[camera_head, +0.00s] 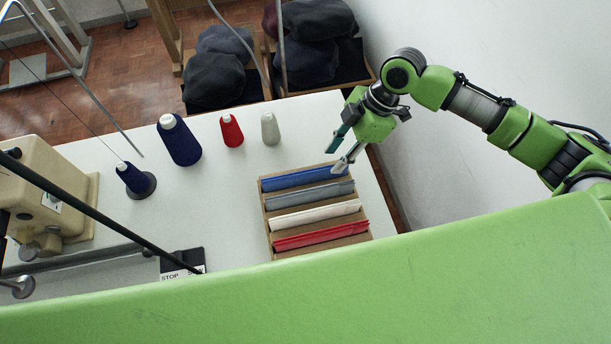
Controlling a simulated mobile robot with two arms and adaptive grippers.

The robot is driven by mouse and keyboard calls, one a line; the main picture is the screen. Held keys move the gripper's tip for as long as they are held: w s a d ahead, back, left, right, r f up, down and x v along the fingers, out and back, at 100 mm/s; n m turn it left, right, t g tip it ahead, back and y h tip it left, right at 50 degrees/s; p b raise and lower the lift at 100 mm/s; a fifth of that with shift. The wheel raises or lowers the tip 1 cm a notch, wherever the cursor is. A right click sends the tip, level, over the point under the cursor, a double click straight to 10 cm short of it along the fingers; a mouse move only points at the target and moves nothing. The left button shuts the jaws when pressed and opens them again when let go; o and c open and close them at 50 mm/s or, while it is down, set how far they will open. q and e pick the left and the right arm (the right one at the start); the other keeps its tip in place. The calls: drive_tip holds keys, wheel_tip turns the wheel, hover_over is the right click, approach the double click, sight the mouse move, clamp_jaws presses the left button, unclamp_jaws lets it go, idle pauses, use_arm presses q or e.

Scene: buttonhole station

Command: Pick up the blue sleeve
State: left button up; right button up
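The blue sleeve (297,178) lies in the back slot of a brown cardboard box (267,222) on the white table. Behind one another in the same box are a grey sleeve (305,196), a white sleeve (310,217) and a red sleeve (318,237). My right gripper (339,158) is open, with its fingers pointing down and left. Its fingertips are over the right end of the blue sleeve, and I cannot tell whether they touch it. My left gripper is not in the picture.
A smaller navy cone (133,179) stands by the beige sewing machine (48,190). Bins of dark caps (217,72) stand beyond the table (225,190).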

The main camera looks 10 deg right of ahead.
sight(327, 167)
drive_tip(key=shift+a+f, duration=0.3)
drive_tip(key=shift+f, duration=0.3)
drive_tip(key=shift+w+f, duration=0.1)
drive_tip(key=shift+f, duration=0.15)
drive_tip(key=shift+a+f, duration=0.15)
drive_tip(key=shift+f, duration=0.1)
drive_tip(key=p+x, duration=0.1)
drive_tip(key=x, duration=0.3)
drive_tip(key=shift+f+p, duration=0.15)
drive_tip(key=shift+p, duration=0.25)
drive_tip(key=shift+w+f, duration=0.1)
drive_tip(key=shift+f, duration=0.15)
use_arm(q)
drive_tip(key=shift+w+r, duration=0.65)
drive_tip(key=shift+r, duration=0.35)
use_arm(e)
clamp_jaws()
